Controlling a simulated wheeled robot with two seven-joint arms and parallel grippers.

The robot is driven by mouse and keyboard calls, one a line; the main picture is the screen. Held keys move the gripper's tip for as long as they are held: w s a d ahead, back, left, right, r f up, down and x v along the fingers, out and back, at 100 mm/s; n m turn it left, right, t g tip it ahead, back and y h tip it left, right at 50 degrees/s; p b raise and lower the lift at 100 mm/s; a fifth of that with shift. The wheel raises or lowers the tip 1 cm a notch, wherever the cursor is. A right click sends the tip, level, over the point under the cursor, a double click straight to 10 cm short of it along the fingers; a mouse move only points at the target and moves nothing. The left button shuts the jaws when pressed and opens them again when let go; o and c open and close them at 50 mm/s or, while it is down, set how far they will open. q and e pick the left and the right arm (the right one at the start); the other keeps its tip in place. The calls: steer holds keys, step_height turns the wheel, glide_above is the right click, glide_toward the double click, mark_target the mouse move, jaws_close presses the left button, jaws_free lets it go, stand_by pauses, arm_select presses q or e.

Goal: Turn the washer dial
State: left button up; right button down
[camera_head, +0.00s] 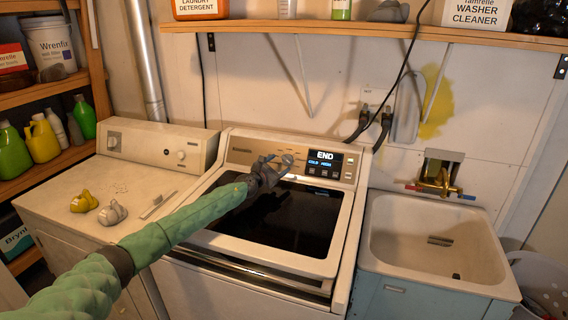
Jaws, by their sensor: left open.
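The washer (343,240) is the white machine in the middle, with a dark glass lid and a tan control panel at the back. Its lit display (325,156) reads "END". The round washer dial (288,159) sits on the panel just left of the display, partly hidden by my gripper. My left arm reaches in from the lower left across the lid. Its dark gripper (277,164) is open at the dial, with its fingers close to the knob. I cannot tell whether they touch it. My right gripper is not in view.
Another white machine (60,200) with knobs stands at the left, with two small lumpy items on top. A utility sink (480,281) with a brass faucet (439,181) is at the right. A wooden shelf (350,34) with cleaning products runs above the washer.

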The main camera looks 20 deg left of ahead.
mark_target(286, 159)
arm_select(q)
steer(key=shift+b+x, duration=0.3)
steer(key=shift+x, duration=1.7)
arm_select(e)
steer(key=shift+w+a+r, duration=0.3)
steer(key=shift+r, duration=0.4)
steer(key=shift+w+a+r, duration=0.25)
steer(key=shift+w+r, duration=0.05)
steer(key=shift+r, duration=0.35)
arm_select(q)
steer(key=shift+c, duration=0.3)
steer(key=c, duration=0.9)
